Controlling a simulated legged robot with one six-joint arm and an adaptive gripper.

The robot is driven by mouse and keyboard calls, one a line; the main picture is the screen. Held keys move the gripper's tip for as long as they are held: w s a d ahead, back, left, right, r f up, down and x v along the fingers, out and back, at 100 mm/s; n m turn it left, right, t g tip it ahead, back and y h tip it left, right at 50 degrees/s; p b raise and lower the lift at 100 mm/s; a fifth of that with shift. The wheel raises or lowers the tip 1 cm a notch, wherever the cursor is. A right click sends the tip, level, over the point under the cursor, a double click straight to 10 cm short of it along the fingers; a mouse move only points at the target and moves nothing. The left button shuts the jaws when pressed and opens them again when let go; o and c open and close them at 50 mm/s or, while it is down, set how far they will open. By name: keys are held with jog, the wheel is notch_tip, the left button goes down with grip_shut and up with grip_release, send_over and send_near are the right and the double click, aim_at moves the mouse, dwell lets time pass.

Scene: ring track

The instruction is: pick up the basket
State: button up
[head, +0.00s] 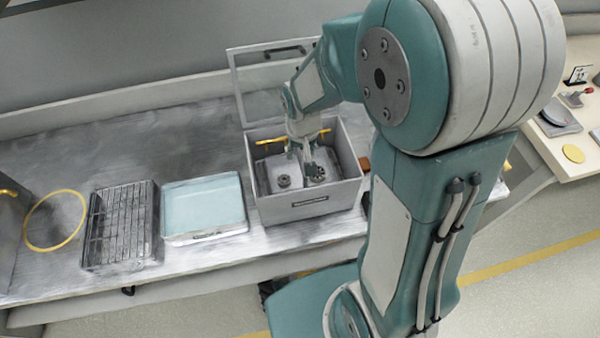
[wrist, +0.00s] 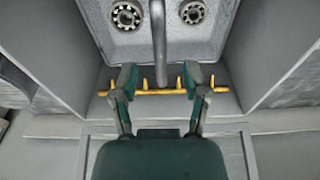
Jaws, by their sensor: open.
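The basket (head: 266,176) is a light grey tray inside the open grey box (head: 308,204). It holds two round bearing-like parts, which show in both views. In the wrist view the basket (wrist: 160,41) has a grey bar-like handle (wrist: 158,62) running over its middle. My gripper (wrist: 160,78) is open, its two fingers apart on either side of the end of the handle. No finger clearly touches the handle. In the head view my gripper (head: 308,165) reaches down into the box and hides part of the basket.
A yellow pronged bar (wrist: 165,91) crosses the box by my fingertips. The box's lid (head: 272,85) stands open behind. To the left on the metal bench are a pale-blue-topped tray (head: 204,205), a dark wire rack (head: 120,226) and a yellow ring (head: 28,229).

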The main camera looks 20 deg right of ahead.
aim_at(300, 157)
jog(key=shift+w+f, duration=0.15)
jog(key=shift+f, duration=0.75)
jog(key=shift+w+f, duration=0.1)
jog(key=shift+f, duration=0.8)
jog(key=shift+f, duration=0.25)
grip_shut()
